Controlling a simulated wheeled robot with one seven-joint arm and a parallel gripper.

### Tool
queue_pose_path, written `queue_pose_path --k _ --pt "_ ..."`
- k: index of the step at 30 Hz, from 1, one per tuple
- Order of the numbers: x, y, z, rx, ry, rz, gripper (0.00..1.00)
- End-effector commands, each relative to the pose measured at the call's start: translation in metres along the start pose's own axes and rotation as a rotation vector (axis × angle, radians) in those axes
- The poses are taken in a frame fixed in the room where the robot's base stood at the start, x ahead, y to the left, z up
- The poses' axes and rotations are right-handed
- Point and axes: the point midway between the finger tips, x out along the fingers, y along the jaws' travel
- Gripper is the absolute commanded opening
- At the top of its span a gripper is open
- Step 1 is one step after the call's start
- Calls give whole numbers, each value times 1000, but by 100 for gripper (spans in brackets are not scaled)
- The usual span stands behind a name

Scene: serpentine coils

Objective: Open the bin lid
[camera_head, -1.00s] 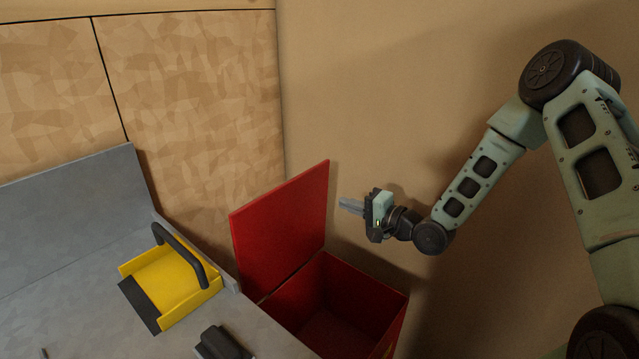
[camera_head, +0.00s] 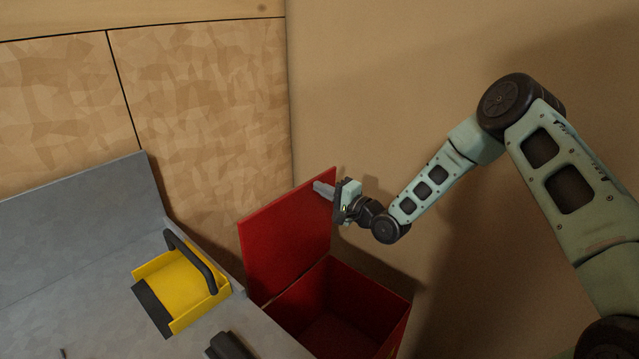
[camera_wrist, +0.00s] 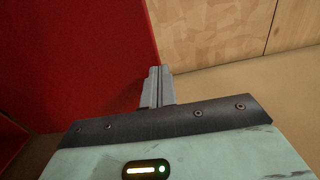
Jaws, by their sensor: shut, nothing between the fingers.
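The red bin (camera_head: 360,297) stands on the right of the grey worktop, with its inside showing. Its red lid (camera_head: 288,235) is raised, standing up steeply at the bin's left side. My gripper (camera_head: 318,187) is shut and empty, in front of the lid's upper right corner in the head view. In the wrist view the shut fingers (camera_wrist: 157,86) point beside the edge of the lid (camera_wrist: 75,60), which fills the left. I cannot tell whether the fingers touch the lid.
A grey worktop (camera_head: 75,290) with a raised back panel lies to the left. On it are a yellow tool with a black handle (camera_head: 185,290) and a dark object (camera_head: 228,346). A tan wall (camera_head: 400,90) stands behind the bin.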

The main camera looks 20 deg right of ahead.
Motion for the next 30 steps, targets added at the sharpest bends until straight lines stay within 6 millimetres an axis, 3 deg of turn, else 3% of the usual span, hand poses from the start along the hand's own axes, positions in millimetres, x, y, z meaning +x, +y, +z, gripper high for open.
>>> queue_pose_path --k 4,17,30 --pt "10 0 0 1 1 0 0" --pt "15 2 0 -1 0 0 0" --pt "76 3 0 -2 0 0 0"
